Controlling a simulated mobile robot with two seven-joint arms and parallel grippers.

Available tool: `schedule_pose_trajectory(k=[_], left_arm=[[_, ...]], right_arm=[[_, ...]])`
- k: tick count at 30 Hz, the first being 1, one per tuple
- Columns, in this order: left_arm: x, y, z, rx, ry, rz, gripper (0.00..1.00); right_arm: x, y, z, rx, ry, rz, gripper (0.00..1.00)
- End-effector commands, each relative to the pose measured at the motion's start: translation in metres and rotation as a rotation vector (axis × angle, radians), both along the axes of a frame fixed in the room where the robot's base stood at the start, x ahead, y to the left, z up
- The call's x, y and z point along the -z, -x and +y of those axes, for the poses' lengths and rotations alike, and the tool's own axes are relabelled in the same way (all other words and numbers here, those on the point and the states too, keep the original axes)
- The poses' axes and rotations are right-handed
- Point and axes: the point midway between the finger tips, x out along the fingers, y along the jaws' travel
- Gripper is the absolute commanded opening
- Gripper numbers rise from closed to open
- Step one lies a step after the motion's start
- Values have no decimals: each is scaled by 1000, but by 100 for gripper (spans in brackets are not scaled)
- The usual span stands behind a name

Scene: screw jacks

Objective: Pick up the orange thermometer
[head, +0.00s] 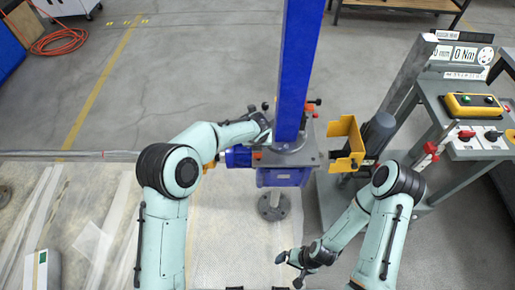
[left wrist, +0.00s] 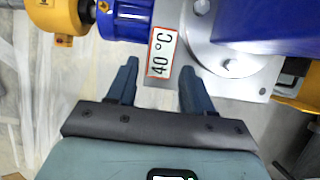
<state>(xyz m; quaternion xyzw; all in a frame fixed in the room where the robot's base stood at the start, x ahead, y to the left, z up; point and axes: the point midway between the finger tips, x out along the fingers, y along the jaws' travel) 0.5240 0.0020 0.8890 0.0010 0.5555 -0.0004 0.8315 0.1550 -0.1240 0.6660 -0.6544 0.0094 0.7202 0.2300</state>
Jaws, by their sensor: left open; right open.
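The thermometer is a small white plate with an orange-red border reading "40 °C" (left wrist: 162,52). In the left wrist view it lies on the grey flange plate of the screw jack, beside the blue housing. My left gripper (left wrist: 158,76) is open, with one finger on each side of the thermometer's lower end in the picture. I cannot tell whether the fingers touch it. In the head view my left gripper (head: 264,122) is at the jack, partly hidden by its own arm. My right gripper (head: 291,269) is open and empty, low over the floor, away from the jack.
A tall blue column (head: 299,70) rises from the screw jack (head: 284,177). A blue motor (head: 238,156) and a yellow bracket (head: 345,143) flank it. A grey cart (head: 455,125) with a yellow control box (head: 473,106) stands at right. Open floor lies at back left.

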Motion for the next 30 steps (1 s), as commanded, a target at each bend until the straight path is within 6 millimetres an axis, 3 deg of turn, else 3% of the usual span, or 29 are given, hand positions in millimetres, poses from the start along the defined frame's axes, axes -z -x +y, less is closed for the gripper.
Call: schedule_pose_trajectory(k=[7, 15, 24, 26, 28, 30], left_arm=[[18, -7, 0, -1, 0, 1, 51], [54, -20, -2, -1, -1, 1, 51], [59, -23, -2, -2, 1, 0, 51], [59, -23, -2, -2, 1, 0, 35], [59, -22, -2, -2, 1, 0, 12], [59, -23, -2, -1, 2, -1, 6]], right_arm=[[-1, -1, 0, -1, -1, -2, 100], [-4, -4, 0, -2, -1, -5, 100], [-4, -5, 0, -2, -1, -5, 100], [-4, -5, 0, -2, -1, -5, 100], [-4, -5, 0, -2, -1, -5, 100], [-4, -5, 0, -2, -1, -5, 100]])
